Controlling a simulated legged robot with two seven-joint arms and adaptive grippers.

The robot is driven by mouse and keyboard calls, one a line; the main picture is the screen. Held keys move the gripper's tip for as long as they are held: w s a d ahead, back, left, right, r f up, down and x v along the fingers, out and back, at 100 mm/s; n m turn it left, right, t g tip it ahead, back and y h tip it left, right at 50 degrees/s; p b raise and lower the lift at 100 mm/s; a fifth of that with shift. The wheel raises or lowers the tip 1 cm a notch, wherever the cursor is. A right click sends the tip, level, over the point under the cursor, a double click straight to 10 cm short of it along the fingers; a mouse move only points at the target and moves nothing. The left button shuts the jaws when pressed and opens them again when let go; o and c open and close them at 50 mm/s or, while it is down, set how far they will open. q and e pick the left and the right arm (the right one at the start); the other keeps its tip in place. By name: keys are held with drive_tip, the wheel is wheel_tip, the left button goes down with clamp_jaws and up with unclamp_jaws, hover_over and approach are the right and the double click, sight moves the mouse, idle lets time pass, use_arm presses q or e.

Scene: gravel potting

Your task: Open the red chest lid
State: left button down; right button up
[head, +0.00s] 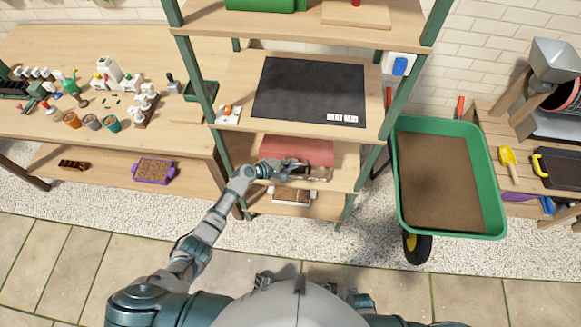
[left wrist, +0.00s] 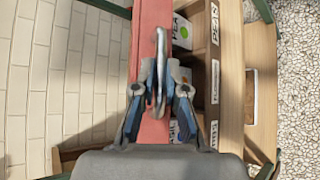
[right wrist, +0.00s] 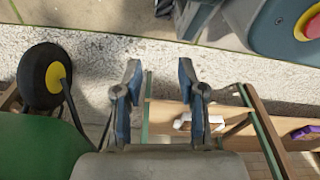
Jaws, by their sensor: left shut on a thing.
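The red chest sits on the shelf below the black mat. Its red lid (head: 297,149) shows in the head view and as a long red strip (left wrist: 151,25) in the left wrist view. The lid is raised at least partly: compartments with labelled packets (left wrist: 182,33) show beside it. My left gripper (head: 288,169) is at the chest's front, shut on the lid's metal handle (left wrist: 161,45). The fingers hide part of the handle and lid. My right gripper (right wrist: 159,75) is open and empty over the floor in the right wrist view, away from the chest.
The shelf above holds a black mat (head: 310,90) close over the chest. A white box (head: 292,195) lies on the lower shelf. A green wheelbarrow (head: 490,205) stands to the right. The potting bench (head: 185,125) is to the left.

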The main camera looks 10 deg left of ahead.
use_arm(q)
drive_tip(key=shift+w+d+r+p, duration=0.1)
drive_tip(key=shift+w+r+p, duration=0.25)
drive_tip(key=shift+r, duration=0.25)
drive_tip(key=shift+w+r, duration=0.5)
use_arm(e)
drive_tip(key=shift+s+d+f, duration=0.15)
drive_tip(key=shift+s+f, duration=0.55)
drive_tip(key=shift+s, duration=0.1)
drive_tip(key=shift+s+d+f, duration=0.15)
drive_tip(key=shift+s+f, duration=0.5)
drive_tip(key=shift+s, duration=0.15)
use_arm(q)
drive_tip(key=c, duration=1.2)
unclamp_jaws()
drive_tip(key=shift+w, duration=0.1)
use_arm(e)
drive_tip(key=shift+f, duration=0.1)
use_arm(q)
drive_tip(key=v, duration=1.2)
drive_tip(key=shift+w, duration=0.1)
